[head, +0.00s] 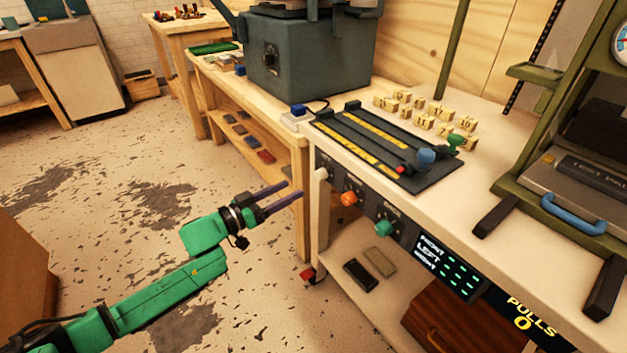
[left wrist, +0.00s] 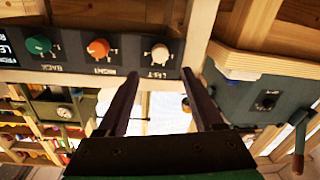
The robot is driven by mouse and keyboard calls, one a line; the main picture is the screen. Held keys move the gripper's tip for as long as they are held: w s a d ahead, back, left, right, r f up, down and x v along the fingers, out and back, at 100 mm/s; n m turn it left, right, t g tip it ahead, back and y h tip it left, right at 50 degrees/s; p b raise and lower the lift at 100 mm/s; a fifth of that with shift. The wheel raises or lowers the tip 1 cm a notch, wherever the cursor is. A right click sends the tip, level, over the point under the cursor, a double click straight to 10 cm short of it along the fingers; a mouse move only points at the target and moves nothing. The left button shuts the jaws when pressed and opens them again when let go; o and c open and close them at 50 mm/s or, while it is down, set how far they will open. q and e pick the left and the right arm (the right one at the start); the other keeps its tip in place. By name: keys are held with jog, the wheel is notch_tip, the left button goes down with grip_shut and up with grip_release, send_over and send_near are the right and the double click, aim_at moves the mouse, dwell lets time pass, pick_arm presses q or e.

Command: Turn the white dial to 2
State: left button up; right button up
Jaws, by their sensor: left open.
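The white dial (head: 322,174) is at the left end of the panel on the bench's front edge. In the left wrist view the white dial (left wrist: 160,54) shows beyond and between my fingertips, with the label LEFT beside it. Its exact setting is too small to read. My left gripper (head: 293,191) is open and empty, a short way left of the white dial and apart from it. Its two dark fingers also show in the left wrist view (left wrist: 160,75). My right gripper is not in view.
An orange dial (head: 348,199) and a green dial (head: 383,228) share the panel, right of the white one. A dark display (head: 449,266) follows. A wooden shelf unit (head: 300,150) stands just behind my gripper. The floor around my left arm is clear.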

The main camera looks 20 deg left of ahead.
aim_at(317, 175)
pick_arm(q)
jog(key=b+x, duration=0.1)
jog(key=x, duration=0.7)
jog(key=shift+w+d, duration=0.2)
jog(key=shift+w, duration=0.05)
grip_shut()
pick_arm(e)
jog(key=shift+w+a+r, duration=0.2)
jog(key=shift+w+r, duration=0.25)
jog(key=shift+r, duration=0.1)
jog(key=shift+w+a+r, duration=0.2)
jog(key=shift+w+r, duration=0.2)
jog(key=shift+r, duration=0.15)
